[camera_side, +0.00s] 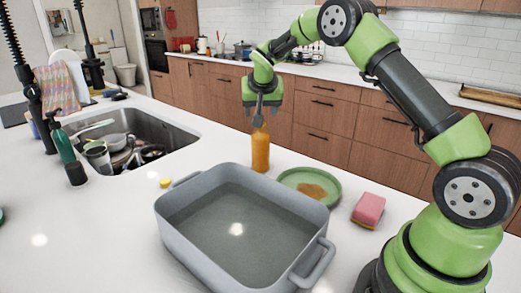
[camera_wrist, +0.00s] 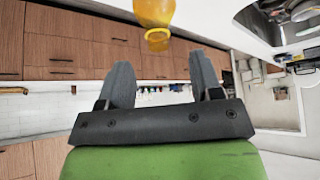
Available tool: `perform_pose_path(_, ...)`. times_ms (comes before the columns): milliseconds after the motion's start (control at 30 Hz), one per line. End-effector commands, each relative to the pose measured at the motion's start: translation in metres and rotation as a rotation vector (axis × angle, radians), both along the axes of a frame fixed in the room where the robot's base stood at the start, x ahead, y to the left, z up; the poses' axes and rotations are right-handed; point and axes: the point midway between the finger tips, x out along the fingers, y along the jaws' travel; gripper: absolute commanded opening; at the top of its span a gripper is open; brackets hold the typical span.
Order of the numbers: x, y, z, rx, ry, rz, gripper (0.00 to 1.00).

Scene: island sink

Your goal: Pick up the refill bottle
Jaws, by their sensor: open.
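The orange bottle (camera_side: 260,151), which I take as the refill bottle, stands upright on the white counter behind the grey basin. My gripper (camera_side: 259,112) points down over the bottle's top, and its fingers hide part of the neck. In the wrist view the bottle (camera_wrist: 154,12) shows at the top edge, its open-looking yellow neck towards me. My gripper (camera_wrist: 162,62) is open there, with its two dark fingers apart and the neck just beyond the gap between the tips. I cannot see any contact.
The grey basin (camera_side: 172,222) stands in front of the bottle. A green plate (camera_side: 329,186) with a brown smear and a pink sponge (camera_side: 369,208) lie to the right. A small yellow cap (camera_side: 166,183) lies left. A green pump bottle (camera_side: 69,158) stands beside the sink (camera_side: 172,133).

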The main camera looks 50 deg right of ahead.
Motion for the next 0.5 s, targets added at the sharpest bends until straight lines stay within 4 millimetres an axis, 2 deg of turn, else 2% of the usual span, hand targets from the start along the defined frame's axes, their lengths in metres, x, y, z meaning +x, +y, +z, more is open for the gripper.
perform_pose_path(500,0.022,-0.027,-0.044,0.001,0.0,0.001,0.59)
